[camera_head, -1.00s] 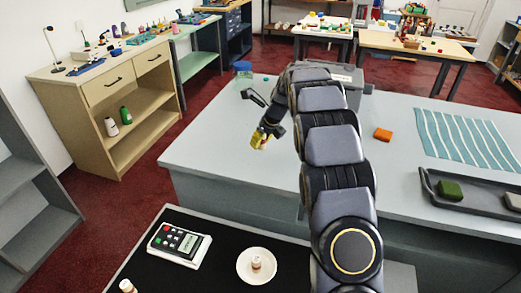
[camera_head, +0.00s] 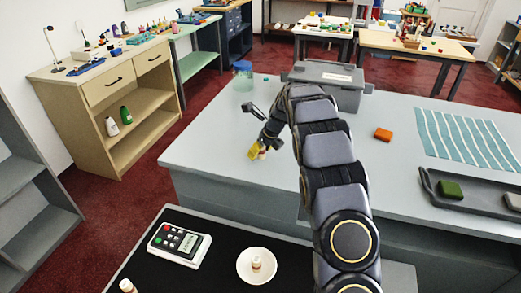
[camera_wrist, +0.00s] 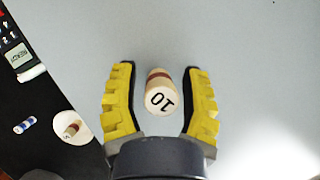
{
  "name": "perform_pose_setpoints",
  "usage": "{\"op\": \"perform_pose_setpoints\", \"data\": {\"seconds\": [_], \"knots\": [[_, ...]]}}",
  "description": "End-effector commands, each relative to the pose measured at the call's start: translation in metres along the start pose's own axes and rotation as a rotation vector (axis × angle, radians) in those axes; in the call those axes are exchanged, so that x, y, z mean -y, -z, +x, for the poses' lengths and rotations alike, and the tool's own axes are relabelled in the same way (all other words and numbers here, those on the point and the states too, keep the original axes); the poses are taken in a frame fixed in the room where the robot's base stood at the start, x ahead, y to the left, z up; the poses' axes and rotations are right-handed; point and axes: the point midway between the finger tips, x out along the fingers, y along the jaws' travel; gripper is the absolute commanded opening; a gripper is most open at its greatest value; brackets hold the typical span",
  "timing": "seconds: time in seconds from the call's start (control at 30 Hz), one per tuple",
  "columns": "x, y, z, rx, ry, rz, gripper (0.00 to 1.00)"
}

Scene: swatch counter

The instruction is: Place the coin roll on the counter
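The coin roll (camera_wrist: 159,93) is pale with a red-brown band and a "10" on its end. In the wrist view it is between the two yellow fingers of my gripper (camera_wrist: 160,72), with a gap showing on each side. My gripper is open around it. In the head view my gripper (camera_head: 257,150) is low at the near left part of the grey counter (camera_head: 215,155), and the coin roll (camera_head: 263,154) shows beside the fingers, apparently standing on the counter top. Its contact with the surface is partly hidden.
A black-topped desk holds a card terminal (camera_head: 180,244), a white dish (camera_head: 243,276) with another roll (camera_head: 256,263), and a loose roll (camera_head: 127,286).

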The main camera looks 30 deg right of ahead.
Motion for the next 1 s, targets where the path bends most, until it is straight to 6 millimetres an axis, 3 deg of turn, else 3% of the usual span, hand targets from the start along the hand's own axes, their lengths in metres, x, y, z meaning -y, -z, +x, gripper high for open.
{"op": "perform_pose_setpoints", "data": {"seconds": [0.37,0.8,1.0], "knots": [[0.0,-0.002,-0.009,0.0,0.001,0.001,0.44],[0.001,-0.002,-0.097,0.003,0.003,0.001,0.44],[0.0,-0.001,-0.119,0.0,0.001,0.001,0.44]]}}
